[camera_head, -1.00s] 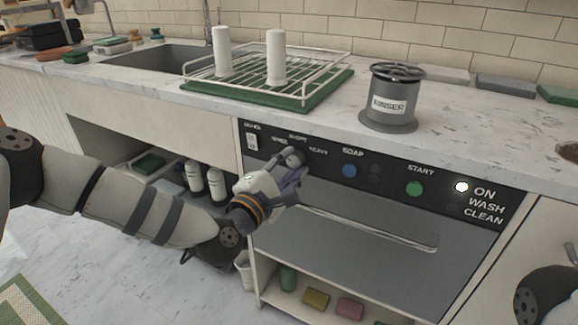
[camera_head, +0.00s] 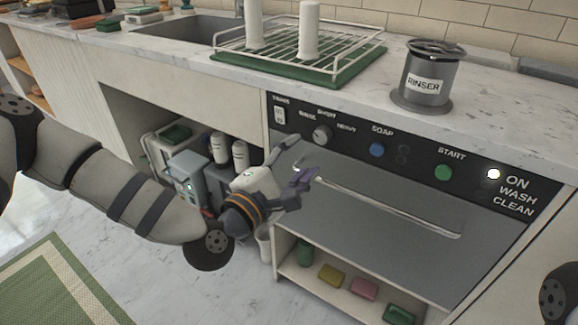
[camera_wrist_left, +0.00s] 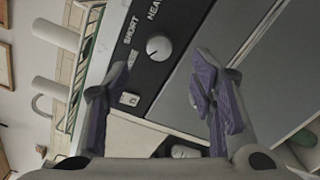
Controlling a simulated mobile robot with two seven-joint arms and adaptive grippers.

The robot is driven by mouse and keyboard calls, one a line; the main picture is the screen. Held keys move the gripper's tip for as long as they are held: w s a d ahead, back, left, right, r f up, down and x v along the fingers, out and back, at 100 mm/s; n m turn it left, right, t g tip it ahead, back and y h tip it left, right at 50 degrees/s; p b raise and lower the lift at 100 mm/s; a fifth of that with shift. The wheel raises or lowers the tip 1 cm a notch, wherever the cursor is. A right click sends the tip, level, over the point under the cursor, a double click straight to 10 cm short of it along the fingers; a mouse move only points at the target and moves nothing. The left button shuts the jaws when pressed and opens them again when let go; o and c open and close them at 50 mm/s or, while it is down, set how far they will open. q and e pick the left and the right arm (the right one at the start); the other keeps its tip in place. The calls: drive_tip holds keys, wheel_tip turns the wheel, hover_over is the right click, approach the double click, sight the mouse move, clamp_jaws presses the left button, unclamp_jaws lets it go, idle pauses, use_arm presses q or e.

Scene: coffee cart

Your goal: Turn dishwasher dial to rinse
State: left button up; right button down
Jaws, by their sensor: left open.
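The dishwasher (camera_head: 400,190) has a black control panel with a round grey dial (camera_head: 322,135) near its left end. RINSE, SHORT and HEAVY labels stand around the dial. In the left wrist view the dial (camera_wrist_left: 158,46) shows beyond the fingers, clear of both. A small pale mark shows on its face, but I cannot tell surely which label it points at. My left gripper (camera_head: 298,161) is open and empty, just below and left of the dial; its purple-padded fingers (camera_wrist_left: 150,85) are spread wide. My right gripper is not in view.
A long handle bar (camera_head: 390,208) crosses the dishwasher front below the panel. The blue SOAP button (camera_head: 377,149) and green START button (camera_head: 443,172) are to the right. The ON light (camera_head: 493,174) is lit. A rinser (camera_head: 425,78) and a dish rack (camera_head: 300,50) stand on the counter.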

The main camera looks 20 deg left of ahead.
use_arm(q)
drive_tip(key=v, duration=0.4)
drive_tip(key=shift+s, duration=0.35)
drive_tip(key=s+d+f+m+g+h+p, duration=0.1)
drive_tip(key=s+d+f+m+g, duration=0.25)
drive_tip(key=s+f, duration=0.35)
drive_tip(key=s+d+f+m+g+p, duration=0.2)
drive_tip(key=s+f+m+g, duration=0.2)
drive_tip(key=s+f+g, duration=0.15)
drive_tip(key=s+a+f+m+g+y+p, duration=0.1)
drive_tip(key=s+f+m+g, duration=0.2)
drive_tip(key=s, duration=0.4)
drive_tip(key=s+a+f+m+g+p, duration=0.1)
drive_tip(key=s+f+m+g, duration=0.2)
drive_tip(key=s, duration=0.5)
drive_tip(key=s+a+m+g+y+p, duration=0.1)
drive_tip(key=s+a+m+g+y, duration=0.3)
drive_tip(key=s+a, duration=0.8)
drive_tip(key=s+m+y, duration=0.1)
drive_tip(key=s+m, duration=0.1)
drive_tip(key=s, duration=0.1)
drive_tip(key=shift+s+f+g, duration=0.3)
drive_tip(key=shift+s+f, duration=0.1)
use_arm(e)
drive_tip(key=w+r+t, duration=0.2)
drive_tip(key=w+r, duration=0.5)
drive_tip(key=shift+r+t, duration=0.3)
